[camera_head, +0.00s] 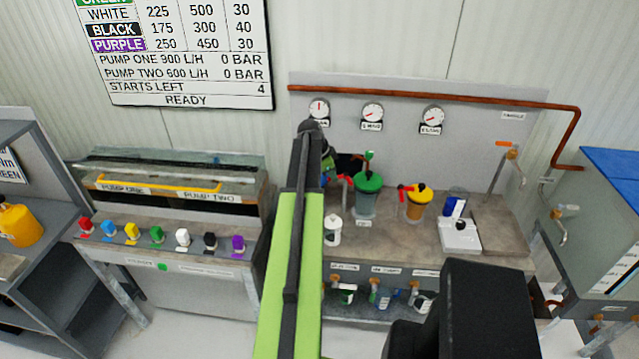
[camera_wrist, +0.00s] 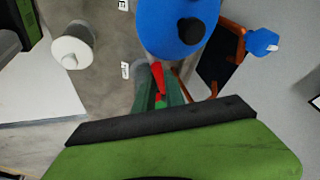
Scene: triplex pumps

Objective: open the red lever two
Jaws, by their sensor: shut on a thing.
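In the wrist view, my gripper (camera_wrist: 160,100) has its dark green fingers shut on a red lever (camera_wrist: 158,78) beside a blue pot (camera_wrist: 172,30). The lever's far end shows just past the fingertips; the rest is hidden between them. In the head view, my green arm covers most of that spot. A green pot (camera_head: 368,184) and a yellow pot (camera_head: 419,205) stand to the right on the bench, each with a red lever at its upper left. I cannot read which lever is number two.
A white bottle (camera_head: 333,230) stands in front of the pots; a white container (camera_wrist: 72,46) shows in the wrist view. A white scale (camera_head: 460,237) sits at right. A copper pipe (camera_head: 450,95) runs above three gauges. Colored knobs (camera_head: 183,237) line the left console.

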